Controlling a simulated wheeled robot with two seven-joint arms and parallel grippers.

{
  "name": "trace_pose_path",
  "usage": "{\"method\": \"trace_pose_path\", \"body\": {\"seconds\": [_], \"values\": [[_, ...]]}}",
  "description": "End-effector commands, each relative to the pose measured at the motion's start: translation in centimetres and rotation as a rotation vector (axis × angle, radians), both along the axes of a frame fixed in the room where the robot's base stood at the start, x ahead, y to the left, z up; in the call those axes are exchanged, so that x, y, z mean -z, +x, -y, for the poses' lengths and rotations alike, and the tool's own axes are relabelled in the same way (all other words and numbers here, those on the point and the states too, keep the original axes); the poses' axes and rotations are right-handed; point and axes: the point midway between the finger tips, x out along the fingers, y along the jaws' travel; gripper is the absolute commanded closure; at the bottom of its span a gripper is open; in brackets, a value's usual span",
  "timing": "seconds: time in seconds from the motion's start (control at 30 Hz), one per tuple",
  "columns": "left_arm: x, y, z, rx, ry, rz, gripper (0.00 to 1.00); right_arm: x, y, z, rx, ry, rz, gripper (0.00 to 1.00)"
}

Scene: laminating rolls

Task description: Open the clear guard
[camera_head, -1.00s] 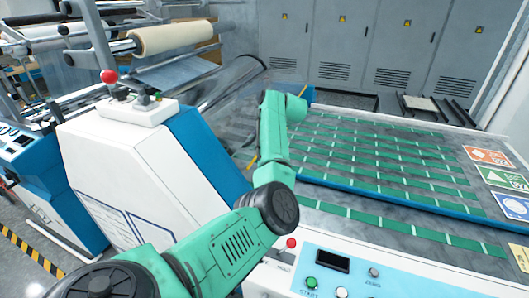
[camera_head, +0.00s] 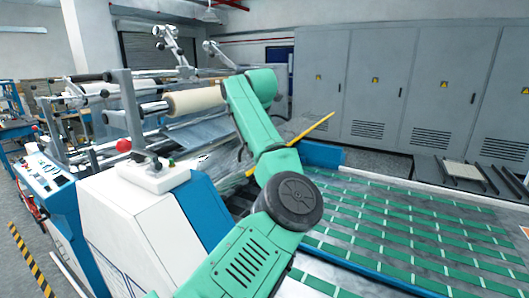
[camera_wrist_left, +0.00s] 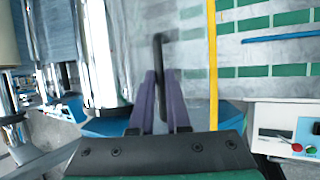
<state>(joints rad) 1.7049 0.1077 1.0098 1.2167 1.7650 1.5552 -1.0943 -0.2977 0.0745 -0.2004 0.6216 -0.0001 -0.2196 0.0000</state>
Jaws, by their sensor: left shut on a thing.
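The clear guard (camera_head: 293,130) is a see-through panel with a yellow edge strip, partly behind my left arm in the head view. The strip slants up to the right, and its middle is hidden by the arm. In the left wrist view the yellow edge (camera_wrist_left: 212,70) runs upright beside a dark bar handle (camera_wrist_left: 158,52). My left gripper (camera_wrist_left: 158,100) has purple fingers on either side of the handle and is shut on it. In the head view the arm hides this gripper. My right gripper is not in view.
The white and blue machine housing (camera_head: 140,225) with a red-knobbed box on top stands left of my arm. A cream roll (camera_head: 195,100) is behind it. The bed with green strips (camera_head: 400,225) spreads right. Grey cabinets (camera_head: 400,85) stand at the back.

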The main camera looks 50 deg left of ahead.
Motion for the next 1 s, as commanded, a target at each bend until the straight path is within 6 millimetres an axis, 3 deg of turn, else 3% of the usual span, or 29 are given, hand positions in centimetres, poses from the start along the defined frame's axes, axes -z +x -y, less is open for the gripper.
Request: {"method": "trace_pose_path", "body": {"seconds": [0.2,0.7,0.73,0.8,1.0], "values": [[-1.12,-0.90,-1.26,-0.007,0.002,-0.004,1.00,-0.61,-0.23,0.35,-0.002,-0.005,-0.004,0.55],[-1.14,-1.11,-1.54,-0.010,0.001,-0.008,1.00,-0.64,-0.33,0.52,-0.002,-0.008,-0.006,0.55],[-1.13,-1.11,-1.53,-0.010,0.000,-0.008,0.81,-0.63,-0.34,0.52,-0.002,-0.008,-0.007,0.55],[-1.14,-1.10,-1.52,-0.010,0.000,-0.008,0.55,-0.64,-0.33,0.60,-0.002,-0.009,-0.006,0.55],[-1.23,-0.93,-1.36,-0.005,-0.001,-0.005,0.55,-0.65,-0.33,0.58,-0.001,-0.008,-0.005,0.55]]}}
